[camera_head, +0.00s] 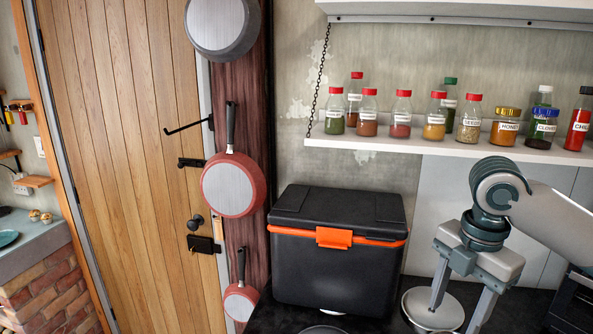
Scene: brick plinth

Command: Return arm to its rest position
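My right arm comes in from the right edge, and its gripper (457,318) points down over the dark counter. Its two grey fingers are spread apart with nothing visible clasped between them. A round, shiny metal piece (418,306) shows behind and beside the fingers; I cannot tell whether they touch it. My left gripper is not in view.
A black cooler box (335,270) with an orange latch stands left of the gripper. A shelf (400,146) of spice jars hangs above. Pans, including a red one (230,190), hang on the wooden post. A wooden door (130,130) is at left.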

